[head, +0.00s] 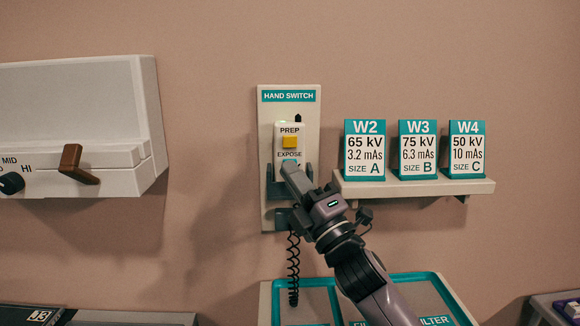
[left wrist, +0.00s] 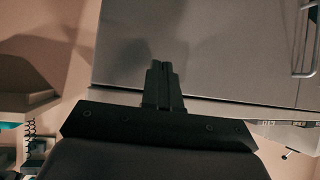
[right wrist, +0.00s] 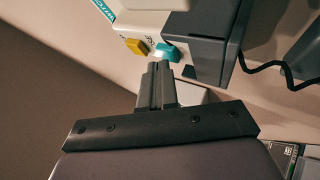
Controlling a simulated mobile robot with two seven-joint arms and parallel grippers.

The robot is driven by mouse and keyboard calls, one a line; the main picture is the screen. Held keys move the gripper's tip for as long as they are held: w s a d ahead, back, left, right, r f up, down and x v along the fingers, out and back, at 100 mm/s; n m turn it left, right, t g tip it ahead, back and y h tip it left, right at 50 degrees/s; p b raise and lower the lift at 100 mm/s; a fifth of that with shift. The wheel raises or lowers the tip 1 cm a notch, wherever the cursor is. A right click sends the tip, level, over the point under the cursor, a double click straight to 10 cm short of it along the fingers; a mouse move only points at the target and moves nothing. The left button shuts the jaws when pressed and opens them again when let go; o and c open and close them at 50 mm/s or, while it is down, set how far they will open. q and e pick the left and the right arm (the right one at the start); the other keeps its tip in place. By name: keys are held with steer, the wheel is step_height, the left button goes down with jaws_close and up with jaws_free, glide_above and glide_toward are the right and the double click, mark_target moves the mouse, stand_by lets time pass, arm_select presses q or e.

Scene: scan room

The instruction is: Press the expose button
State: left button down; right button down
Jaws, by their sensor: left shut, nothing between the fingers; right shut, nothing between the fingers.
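The hand switch sits in a dark holder on a white wall plate (head: 270,108) headed HAND SWITCH. Its yellow PREP button (head: 290,142) is above the EXPOSE label. The teal expose button (right wrist: 168,52) shows in the right wrist view beside the yellow button (right wrist: 137,46); in the head view most of it is behind my right gripper. My right gripper (head: 288,168) is shut and empty, its tips at the expose button. In the right wrist view the fingertips (right wrist: 158,66) are very close to it; I cannot tell if they touch. My left gripper (left wrist: 160,68) is shut and empty, away from the switch.
A shelf (head: 420,188) with cards W2, W3 and W4 is right of the switch. A white wall unit (head: 70,110) with a brown lever (head: 72,160) is at the left. A coiled cord (head: 293,265) hangs below the switch. A teal-edged tray (head: 272,290) is below.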

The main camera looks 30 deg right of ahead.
steer(key=shift+w+d, duration=0.1)
steer(key=shift+w, duration=0.05)
stand_by(0.5)
steer(key=shift+s+a, duration=0.4)
steer(key=shift+s, duration=0.4)
steer(key=shift+s, duration=0.1)
steer(key=s, duration=0.1)
steer(key=s+a, duration=0.1)
steer(key=s, duration=0.1)
steer(key=s+a, duration=0.1)
steer(key=shift+s+a+p, duration=0.1)
steer(key=shift+s+p, duration=0.05)
steer(key=shift+p, duration=0.2)
steer(key=shift+f, duration=0.1)
stand_by(1.2)
